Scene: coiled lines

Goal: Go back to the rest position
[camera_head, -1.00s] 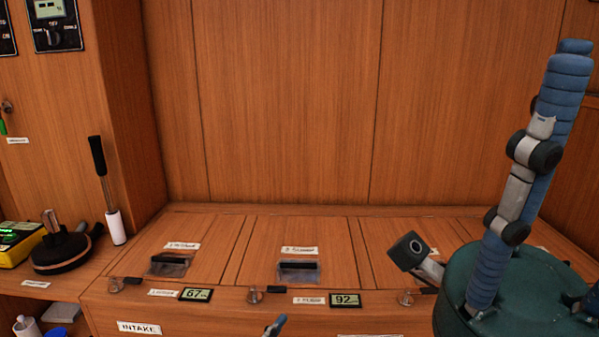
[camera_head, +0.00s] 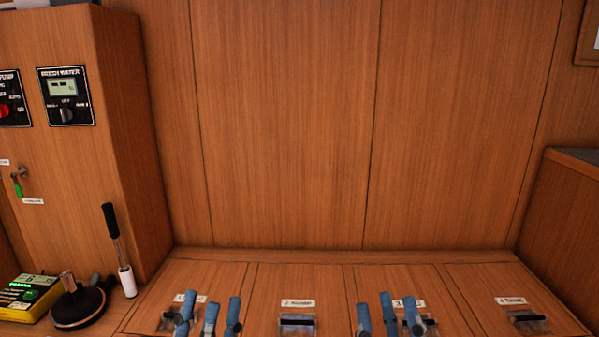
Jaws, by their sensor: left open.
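My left gripper (camera_head: 209,318) shows at the bottom edge, left of centre. Its blue fingers stand apart and point up, with nothing between them. It is in front of the leftmost hatch of the counter (camera_head: 240,257). My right gripper (camera_head: 388,316) shows at the bottom edge, right of centre, in front of the third hatch. Its blue fingers also stand apart, and no object shows between them. The arms behind both grippers are below the frame.
The counter has several labelled hatches with dark recessed handles, such as one in the middle (camera_head: 297,321). At left are a black winch-like device (camera_head: 78,306), a black-and-white handle (camera_head: 118,250), a yellow device (camera_head: 27,297) and a FRESH WATER panel (camera_head: 66,96). The space above the counter is clear.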

